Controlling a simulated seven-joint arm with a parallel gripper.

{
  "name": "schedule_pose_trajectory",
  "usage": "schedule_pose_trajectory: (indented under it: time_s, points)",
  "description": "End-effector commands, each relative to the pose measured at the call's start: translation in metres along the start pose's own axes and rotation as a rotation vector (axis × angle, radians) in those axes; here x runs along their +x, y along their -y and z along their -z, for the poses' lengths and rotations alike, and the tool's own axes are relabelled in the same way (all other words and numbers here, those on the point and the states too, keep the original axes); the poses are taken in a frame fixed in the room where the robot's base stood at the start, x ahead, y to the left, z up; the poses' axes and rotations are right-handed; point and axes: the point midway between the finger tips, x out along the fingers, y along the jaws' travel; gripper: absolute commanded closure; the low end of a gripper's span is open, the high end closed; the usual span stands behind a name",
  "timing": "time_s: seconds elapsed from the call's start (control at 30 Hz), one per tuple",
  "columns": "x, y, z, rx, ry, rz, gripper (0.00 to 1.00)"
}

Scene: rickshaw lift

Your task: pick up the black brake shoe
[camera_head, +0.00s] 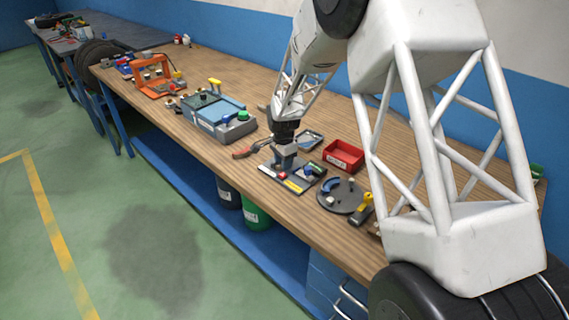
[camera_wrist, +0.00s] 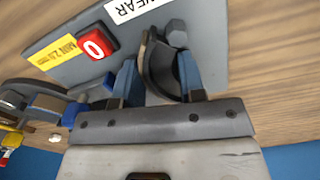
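The black brake shoe (camera_wrist: 156,68) is a dark curved piece at the grey plate (camera_wrist: 215,60), beside a grey bolt-like post (camera_wrist: 176,33). My gripper (camera_wrist: 157,78) has its two blue-tipped fingers apart, one on each side of the shoe. The right finger looks very close to the shoe; I cannot tell whether it touches. In the head view my gripper (camera_head: 286,150) is low over the plate (camera_head: 299,181) on the bench, and the shoe cannot be made out there.
The plate carries a red block (camera_wrist: 95,44) marked 0 and a yellow label (camera_wrist: 55,50). A red bin (camera_head: 343,155) and a round grey disc (camera_head: 342,197) stand to the right. Red-handled pliers (camera_head: 246,152) lie left. Bare wood (camera_head: 222,172) shows along the bench front.

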Motion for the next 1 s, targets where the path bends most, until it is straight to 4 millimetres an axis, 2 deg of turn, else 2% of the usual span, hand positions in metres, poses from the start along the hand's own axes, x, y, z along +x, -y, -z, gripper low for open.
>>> schedule_pose_trajectory:
  time_s: [0.03,0.13,0.57,0.87,1.0]
  points:
    - [0.000,0.000,0.000,0.000,0.000,0.000,0.76]
    - [0.000,0.000,0.000,0.000,0.000,0.000,0.91]
    - [-0.006,0.000,0.000,0.000,0.000,0.001,0.91]
    - [-0.037,0.001,0.000,0.000,-0.001,0.003,0.91]
    - [-0.038,-0.016,-0.006,0.000,0.000,0.001,0.91]
